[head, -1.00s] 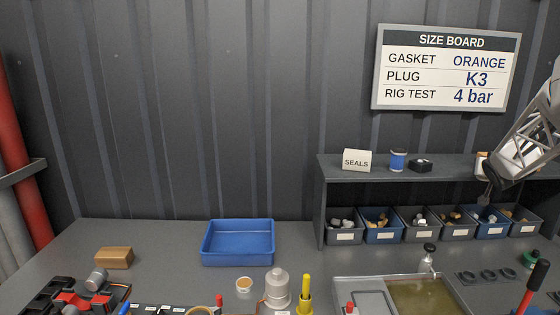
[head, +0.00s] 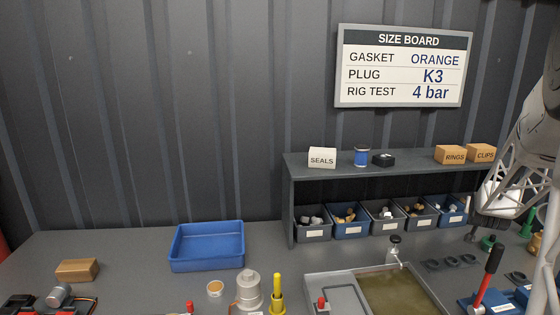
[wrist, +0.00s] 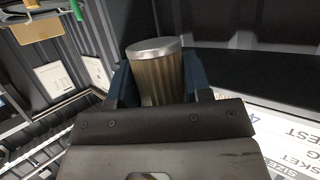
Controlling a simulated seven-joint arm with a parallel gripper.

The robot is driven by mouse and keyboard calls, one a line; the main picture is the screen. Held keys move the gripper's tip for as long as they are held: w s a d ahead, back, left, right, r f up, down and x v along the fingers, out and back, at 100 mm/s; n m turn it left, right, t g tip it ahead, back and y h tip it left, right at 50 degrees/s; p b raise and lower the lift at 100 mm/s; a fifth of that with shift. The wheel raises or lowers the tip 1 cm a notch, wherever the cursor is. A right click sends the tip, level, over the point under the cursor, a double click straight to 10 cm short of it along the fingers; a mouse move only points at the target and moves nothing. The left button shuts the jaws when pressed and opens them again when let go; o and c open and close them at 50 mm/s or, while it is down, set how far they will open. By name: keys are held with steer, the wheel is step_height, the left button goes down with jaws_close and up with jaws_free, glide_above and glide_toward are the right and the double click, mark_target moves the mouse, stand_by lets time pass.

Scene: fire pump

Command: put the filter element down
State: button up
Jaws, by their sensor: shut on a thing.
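The filter element (wrist: 158,72), a pleated brownish cylinder with a silvery end cap, is held between the blue fingers of my gripper (wrist: 160,85) in the wrist view. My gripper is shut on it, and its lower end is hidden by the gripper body. In the head view my arm stands at the right edge, in front of the shelf's right end. The gripper's fingers and the filter element cannot be made out clearly there.
A blue tray (head: 207,263) stands on the bench, with free bench around it. A wooden block (head: 77,270) lies to its left.

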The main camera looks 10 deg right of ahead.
steer(key=shift+s+d+f, duration=0.3)
steer(key=shift+s+f, duration=0.15)
steer(key=shift+s, duration=0.05)
steer(key=shift+w+a, duration=0.1)
stand_by(3.8)
steer(key=w+a+r+n+t+y, duration=0.1)
steer(key=w+a+r+n+y, duration=0.1)
steer(key=a+r, duration=0.7)
steer(key=w+a+r+n+t+y, duration=0.1)
steer(key=w+a+r+n+y, duration=0.1)
steer(key=a+r, duration=0.7)
steer(key=w+a+y, duration=0.1)
steer(key=a, duration=0.5)
steer(key=shift+w+a+n+t, duration=0.3)
steer(key=shift+w+n, duration=0.1)
steer(key=shift+w, duration=0.1)
glide_above(403, 162)
steer(key=shift+s+f, duration=0.2)
steer(key=shift+f, duration=0.45)
